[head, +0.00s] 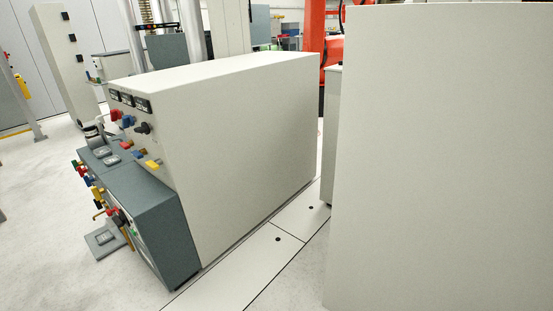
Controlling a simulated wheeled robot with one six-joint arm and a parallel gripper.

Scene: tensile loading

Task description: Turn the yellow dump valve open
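A control console (230,125), with a large pale side panel, stands left of centre. A yellow lever-like part (153,164) sticks out at the right end of its front face. More yellow parts (97,193) show among coloured fittings on the lower front, at the left. I cannot tell which of these is the dump valve, or how its handle is turned. The front is seen at a steep angle, so the fittings overlap. My gripper is not in view.
A large pale cabinet (440,150) fills the right side, close by. A narrow strip of floor (278,240) runs between it and the console. Open floor (50,240) lies at the left. An orange machine (314,30) and a tall pale cabinet (62,55) stand behind.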

